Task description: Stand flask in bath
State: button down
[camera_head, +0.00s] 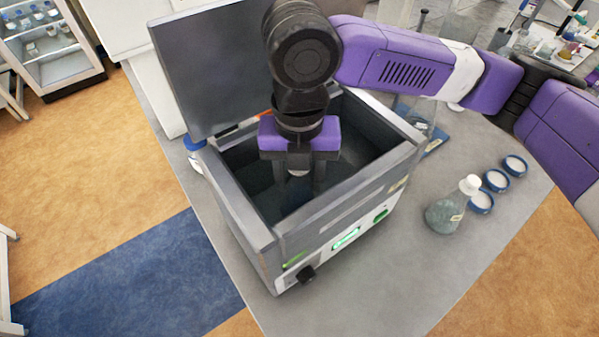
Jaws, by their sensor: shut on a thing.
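The bath (335,228) is a grey box with a dark open well, standing on the bench with its lid (205,60) raised at the back left. My gripper (304,188) points straight down into the well, its fingers below the rim level. It is shut on a flask (298,172), of which only a small pale bit shows between the fingers. The flask's body is hidden, so I cannot tell whether it touches the bath floor. Another flask (444,214), with a white stopper and greyish contents, stands upright on the bench to the right of the bath.
Several blue-rimmed round dishes (496,181) stand at the bench's right edge. Glassware on a blue mat (436,141) is behind the bath, partly hidden by my arm. A blue-capped bottle (193,146) stands close left of the bath. The grey bench (390,295) is clear in front.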

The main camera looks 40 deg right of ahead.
jog(key=c, duration=0.7)
grip_release()
jog(key=shift+f, duration=0.15)
jog(key=shift+r+b, duration=0.3)
jog(key=shift+r, duration=3.6)
